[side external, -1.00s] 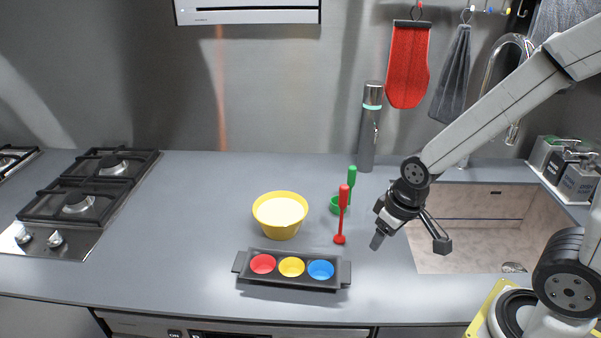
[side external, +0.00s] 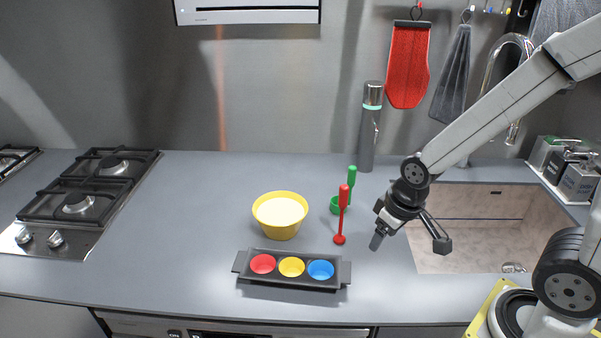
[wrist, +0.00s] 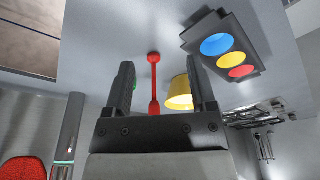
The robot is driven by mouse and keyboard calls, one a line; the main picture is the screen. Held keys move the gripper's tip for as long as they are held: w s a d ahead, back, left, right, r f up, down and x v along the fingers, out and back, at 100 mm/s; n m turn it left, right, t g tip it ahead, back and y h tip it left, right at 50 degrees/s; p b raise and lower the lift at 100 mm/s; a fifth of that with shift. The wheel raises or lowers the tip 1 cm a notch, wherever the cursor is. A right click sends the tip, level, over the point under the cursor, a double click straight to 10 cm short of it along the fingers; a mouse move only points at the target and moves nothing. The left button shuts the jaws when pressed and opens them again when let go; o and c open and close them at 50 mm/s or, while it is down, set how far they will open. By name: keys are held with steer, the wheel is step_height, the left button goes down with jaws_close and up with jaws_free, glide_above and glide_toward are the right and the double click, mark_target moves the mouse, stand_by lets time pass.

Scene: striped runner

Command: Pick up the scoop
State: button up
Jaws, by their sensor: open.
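A green scoop (side external: 335,206), with a round cup and an upright handle, stands on the grey counter behind a red long-handled tool (side external: 341,217). The red tool stands upright on a small round foot. In the wrist view the red tool (wrist: 154,82) shows between the fingers, beyond them; only a sliver of green (wrist: 135,85) shows by the left finger, the rest hidden. My gripper (side external: 409,243) is open and empty, pointing down, to the right of both tools and touching neither. Its two fingers (wrist: 160,72) frame the wrist view.
A yellow bowl (side external: 279,231) with pale contents stands left of the tools. A dark tray (side external: 344,272) holding red, yellow and blue cups lies in front. A tall flask (side external: 368,130) stands behind, a sink (side external: 465,245) is at right, a hob (side external: 85,195) at left.

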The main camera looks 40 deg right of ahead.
step_height(320, 180, up, 10)
steer(key=m+g, duration=0.2)
steer(key=m, duration=1.5)
glide_above(351, 185)
steer(key=shift+w+d+f+m+g, duration=0.15)
steer(key=shift+w+d+m+g, duration=0.15)
steer(key=shift+m, duration=0.2)
steer(key=shift+f, duration=6.4)
jaws_close()
